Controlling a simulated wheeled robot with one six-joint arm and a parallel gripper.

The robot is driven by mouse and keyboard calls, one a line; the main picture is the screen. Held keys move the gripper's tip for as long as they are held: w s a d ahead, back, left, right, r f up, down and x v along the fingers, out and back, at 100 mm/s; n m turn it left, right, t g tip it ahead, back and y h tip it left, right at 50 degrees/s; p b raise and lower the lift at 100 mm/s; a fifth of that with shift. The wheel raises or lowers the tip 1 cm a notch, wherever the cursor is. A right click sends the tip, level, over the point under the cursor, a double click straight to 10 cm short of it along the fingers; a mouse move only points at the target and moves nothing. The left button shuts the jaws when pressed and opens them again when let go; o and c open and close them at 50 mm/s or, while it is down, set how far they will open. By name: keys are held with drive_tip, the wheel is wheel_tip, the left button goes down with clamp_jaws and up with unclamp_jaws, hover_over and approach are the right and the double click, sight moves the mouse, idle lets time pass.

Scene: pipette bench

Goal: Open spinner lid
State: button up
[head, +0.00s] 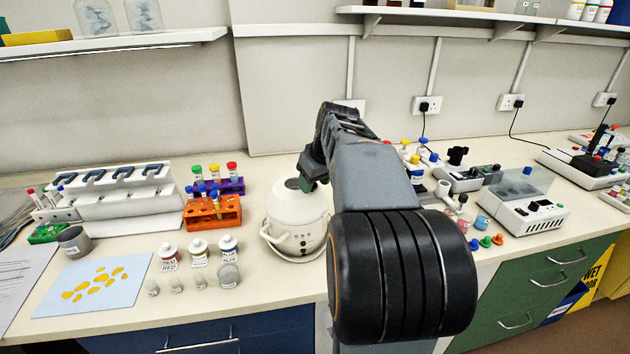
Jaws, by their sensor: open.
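The spinner (283,215) is a round white device near the front middle of the bench, with a dark patch on its top and a pale curved handle at its front left. Its lid (282,203) looks shut, though my arm covers its right part. My gripper (306,183) is open at the top of the lid. I cannot tell whether its fingers touch the lid.
An orange rack (212,213) and small labelled bottles (199,253) stand left of the spinner. Several tubes and instruments, including a white device with a raised clear lid (527,208), stand to the right. Bare bench lies in front of the spinner.

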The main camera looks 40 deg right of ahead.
drive_tip(key=shift+c, duration=0.5)
clamp_jaws()
